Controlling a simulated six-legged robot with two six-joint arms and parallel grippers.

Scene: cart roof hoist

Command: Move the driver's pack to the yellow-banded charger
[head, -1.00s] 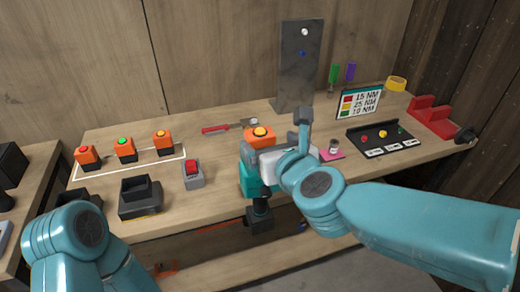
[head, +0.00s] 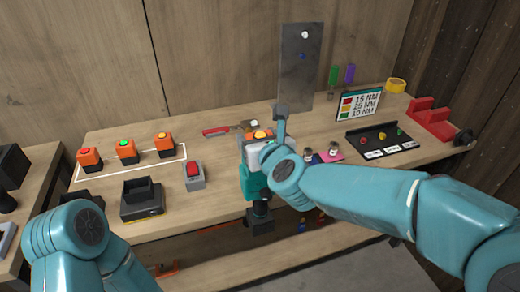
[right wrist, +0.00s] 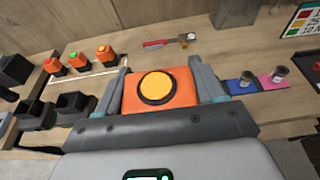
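The driver (head: 253,184) is teal with a black foot and stands at the bench's front edge. The driver's pack (head: 247,139) is orange with a yellow button and sits at its top. My right gripper (right wrist: 158,64) has one finger on each side of the pack (right wrist: 131,100), very close to it. Whether the fingers press on it I cannot tell. The yellow-banded charger (head: 141,207) is a black box with an open socket, left of the driver, with a yellow strip low on its front. My left arm is at the lower left, its gripper out of view.
Orange packs (head: 126,149) with red, green and yellow buttons stand in a white outline at the left. A grey box (head: 193,177) with a red button stands between charger and driver. A metal panel (head: 297,65) rises behind. Blue and pink mats (right wrist: 270,80) lie at the right.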

